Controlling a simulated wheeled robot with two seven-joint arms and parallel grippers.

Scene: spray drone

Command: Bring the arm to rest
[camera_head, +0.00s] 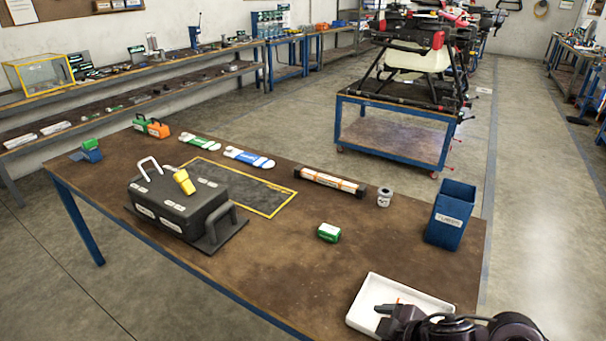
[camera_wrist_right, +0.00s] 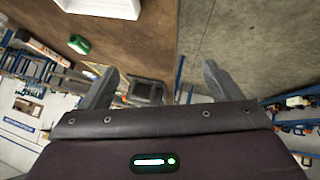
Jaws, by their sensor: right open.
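My right arm shows at the bottom right of the head view, and its gripper (camera_head: 398,318) is dark and low over the near edge of the white tray (camera_head: 364,291). In the right wrist view the two grey fingers of this gripper (camera_wrist_right: 160,75) stand wide apart with nothing held between them. The white tray (camera_wrist_right: 105,8) shows at the top of that view, apart from the fingers. My left gripper is in neither view.
The brown workbench (camera_head: 270,275) holds a black case (camera_head: 175,200) with a yellow part on top, a green box (camera_head: 328,232), a grey cup (camera_head: 385,197) and a blue bin (camera_head: 450,215). A drone (camera_head: 415,55) stands on a blue cart behind. The bench's near middle is clear.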

